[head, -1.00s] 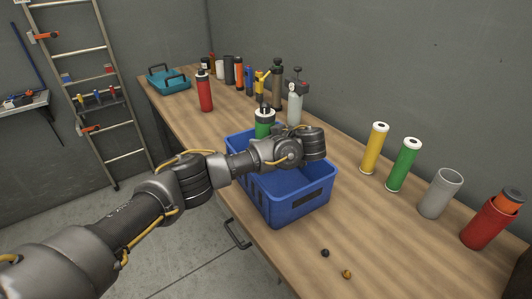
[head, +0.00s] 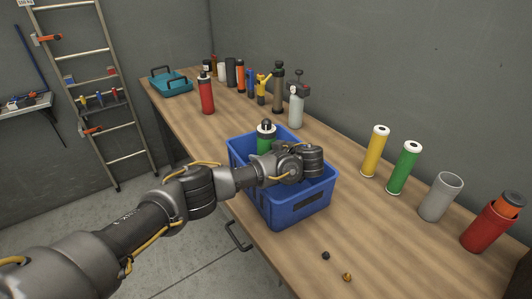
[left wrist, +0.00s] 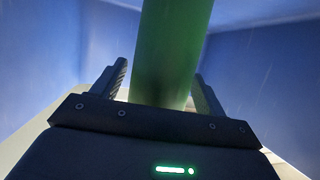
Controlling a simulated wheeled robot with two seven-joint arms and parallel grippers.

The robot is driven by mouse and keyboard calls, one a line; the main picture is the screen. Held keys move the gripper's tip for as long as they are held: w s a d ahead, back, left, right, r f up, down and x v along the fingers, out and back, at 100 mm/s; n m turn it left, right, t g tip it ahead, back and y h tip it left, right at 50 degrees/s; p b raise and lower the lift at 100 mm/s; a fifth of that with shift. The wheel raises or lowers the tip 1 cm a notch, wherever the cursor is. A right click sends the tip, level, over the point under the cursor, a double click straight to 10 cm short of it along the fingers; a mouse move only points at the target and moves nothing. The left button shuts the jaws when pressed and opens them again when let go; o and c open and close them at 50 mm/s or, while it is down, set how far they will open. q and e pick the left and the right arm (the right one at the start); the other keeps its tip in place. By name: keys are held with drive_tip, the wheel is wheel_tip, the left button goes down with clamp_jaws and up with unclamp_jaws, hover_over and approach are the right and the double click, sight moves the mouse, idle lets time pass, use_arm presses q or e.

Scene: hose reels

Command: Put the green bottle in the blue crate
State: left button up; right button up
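The green bottle (head: 264,145) stands about upright inside the blue crate (head: 304,209), near its back left. It has a white collar and dark cap; its base is hidden by the crate and my arm. My right gripper is out of view.
A red bottle (head: 206,96) and a teal tote (head: 171,82) stand behind the crate. Several bottles line the wall, including a grey one (head: 296,108). Yellow (head: 375,153) and green (head: 404,169) tubes, a grey cup (head: 440,197) and a red holder (head: 489,226) are at right.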

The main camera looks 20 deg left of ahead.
use_arm(q)
drive_tip(key=shift+r, duration=0.2)
drive_tip(key=shift+s+d, duration=0.1)
drive_tip(key=shift+d, duration=0.15)
drive_tip(key=p+v, duration=0.3)
drive_tip(key=v, duration=0.4)
idle(0.4)
